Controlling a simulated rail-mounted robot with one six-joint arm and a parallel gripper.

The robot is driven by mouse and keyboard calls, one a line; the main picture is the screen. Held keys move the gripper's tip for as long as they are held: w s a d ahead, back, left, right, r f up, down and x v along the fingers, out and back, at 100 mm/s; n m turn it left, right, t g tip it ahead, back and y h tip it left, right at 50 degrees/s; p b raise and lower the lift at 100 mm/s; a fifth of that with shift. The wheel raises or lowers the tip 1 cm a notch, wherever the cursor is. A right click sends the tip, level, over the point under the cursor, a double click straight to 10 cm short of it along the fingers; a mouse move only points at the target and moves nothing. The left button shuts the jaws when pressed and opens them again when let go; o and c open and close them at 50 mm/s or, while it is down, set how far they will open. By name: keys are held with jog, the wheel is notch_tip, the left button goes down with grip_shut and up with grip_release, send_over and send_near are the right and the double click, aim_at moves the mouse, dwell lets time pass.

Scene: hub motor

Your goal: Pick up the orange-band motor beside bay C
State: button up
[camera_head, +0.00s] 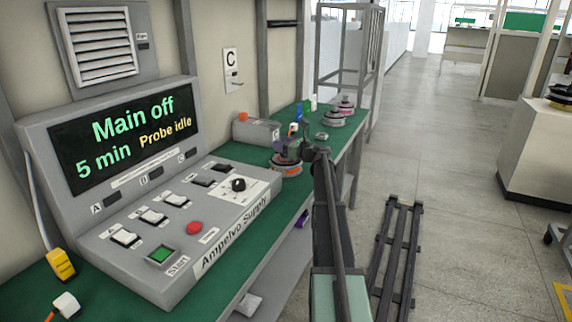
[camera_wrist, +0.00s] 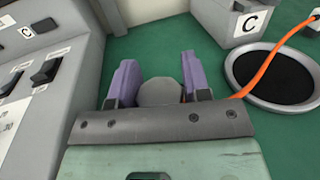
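The orange-band motor (camera_head: 286,169) sits on the green bench beside the grey supply box, a round dark and grey body with an orange band. My gripper (camera_head: 291,150) is low over it, and covers part of it. In the wrist view my gripper's two purple fingers (camera_wrist: 160,82) stand apart, one on each side of a grey round part (camera_wrist: 160,93). The gaps beside this part are too small to tell contact. My palm hides what is below. The grey box labelled C (camera_wrist: 228,22) stands beyond the fingers.
The Ampelvo supply box (camera_head: 190,215) stands close on the left. Other motors (camera_head: 333,118) stand farther along the bench (camera_head: 237,278).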

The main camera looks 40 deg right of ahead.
grip_shut()
jog(key=shift+r, duration=0.15)
notch_tip(320, 180, up, 20)
jog(key=p, duration=2)
